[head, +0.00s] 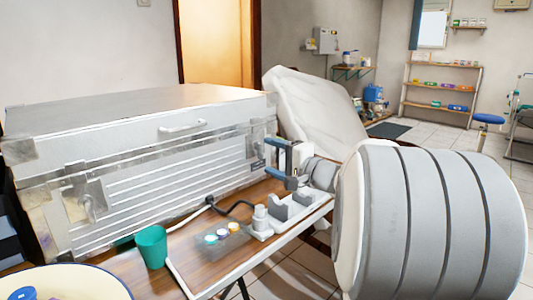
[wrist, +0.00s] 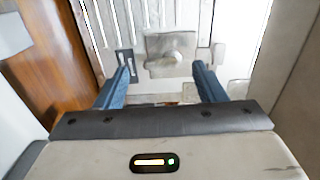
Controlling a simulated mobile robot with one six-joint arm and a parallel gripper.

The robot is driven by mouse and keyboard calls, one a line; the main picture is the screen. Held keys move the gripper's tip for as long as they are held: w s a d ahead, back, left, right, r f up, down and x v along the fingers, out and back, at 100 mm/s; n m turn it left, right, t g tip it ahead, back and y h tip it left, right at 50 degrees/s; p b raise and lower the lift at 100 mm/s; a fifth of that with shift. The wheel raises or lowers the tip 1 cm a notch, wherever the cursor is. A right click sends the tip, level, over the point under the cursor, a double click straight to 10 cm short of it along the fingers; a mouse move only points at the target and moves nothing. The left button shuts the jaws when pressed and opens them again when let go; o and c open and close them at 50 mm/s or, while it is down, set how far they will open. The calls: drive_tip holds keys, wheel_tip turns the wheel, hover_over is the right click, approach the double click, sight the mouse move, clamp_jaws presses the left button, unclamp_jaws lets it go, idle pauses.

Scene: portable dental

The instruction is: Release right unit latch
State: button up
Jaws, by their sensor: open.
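The unit is a large silver ribbed case (head: 160,125) lying shut on a wooden table. Its left latch (head: 86,200) shows on the front face in the head view. The right latch (wrist: 172,52) shows in the wrist view as a metal plate with a raised middle. In the head view my gripper largely hides it. My gripper (head: 268,158) is at the right end of the case front. Its blue fingers are open, and in the wrist view my gripper (wrist: 161,68) has the latch ahead, between the lines of its fingertips. No contact with the latch is visible.
A pale reclined chair (head: 318,112) stands behind my gripper. A small dark label (wrist: 125,60) sits beside the latch.

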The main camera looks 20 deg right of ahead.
drive_tip(key=p+v, duration=0.1)
drive_tip(key=v, duration=0.4)
idle(0.4)
